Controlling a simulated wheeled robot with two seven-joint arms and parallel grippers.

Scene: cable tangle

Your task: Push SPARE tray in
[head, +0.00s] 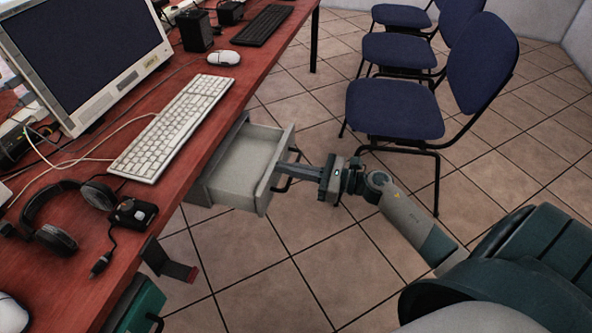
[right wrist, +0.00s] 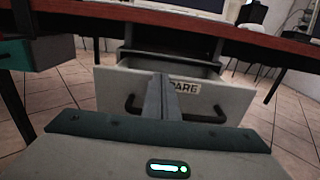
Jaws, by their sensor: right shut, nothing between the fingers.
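The SPARE tray (head: 240,160) is a grey drawer under the red desk. It stands pulled out, with its open inside showing in the head view. In the right wrist view its front (right wrist: 225,103) carries a white SPARE label (right wrist: 184,88), partly hidden by my fingers, and a dark bar handle. My right gripper (head: 284,168) is shut and empty, its fingers pointing at the tray front by the handle. It also shows in the right wrist view (right wrist: 161,84), near the middle of the front. I cannot tell whether the fingertips touch the tray. My left gripper is out of view.
The red desk (head: 215,110) overhangs the tray and holds a monitor, keyboards, headphones and loose cables. A teal drawer unit (head: 140,305) with a handle is at the lower left. Blue chairs (head: 395,108) stand beyond my right arm.

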